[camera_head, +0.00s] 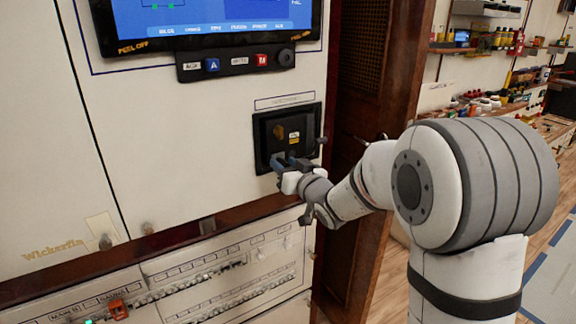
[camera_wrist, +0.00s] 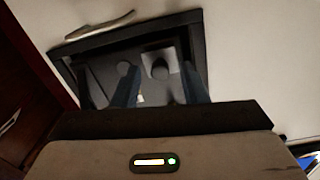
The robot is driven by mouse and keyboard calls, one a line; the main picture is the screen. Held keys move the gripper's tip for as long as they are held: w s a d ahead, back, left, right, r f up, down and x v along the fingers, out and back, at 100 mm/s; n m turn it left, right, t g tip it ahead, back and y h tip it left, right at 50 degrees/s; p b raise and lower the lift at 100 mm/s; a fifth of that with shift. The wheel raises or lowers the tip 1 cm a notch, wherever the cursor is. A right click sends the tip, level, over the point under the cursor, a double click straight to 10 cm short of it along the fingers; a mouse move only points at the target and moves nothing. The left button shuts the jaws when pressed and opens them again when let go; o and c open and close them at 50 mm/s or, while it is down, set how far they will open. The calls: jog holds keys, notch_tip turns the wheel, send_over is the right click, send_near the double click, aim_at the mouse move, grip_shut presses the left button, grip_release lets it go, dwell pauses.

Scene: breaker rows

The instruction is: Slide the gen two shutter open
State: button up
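A square black panel (camera_head: 262,139) is set in the pale cabinet wall, with a small yellow label inside. I cannot read which part of it is the gen two shutter. My gripper (camera_head: 287,165) is at the panel's lower edge. In the wrist view, the dark panel frame (camera_wrist: 133,31) surrounds a recess with a grey plate (camera_wrist: 169,58) and round dark knobs or holes. My gripper's two dark fingers (camera_wrist: 160,88) reach toward the recess, apart, with nothing clearly held between them. Whether they touch it cannot be told. The fingers hide part of the recess.
A screen (camera_head: 205,15) and a button strip (camera_head: 236,62) are above the panel. A wooden ledge (camera_head: 150,256) and breaker rows (camera_head: 205,280) are below. A brown wooden door or post (camera_head: 358,90) stands close on the right. A pale handle (camera_wrist: 100,26) shows beside the panel.

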jog(key=shift+c, duration=0.6)
grip_shut()
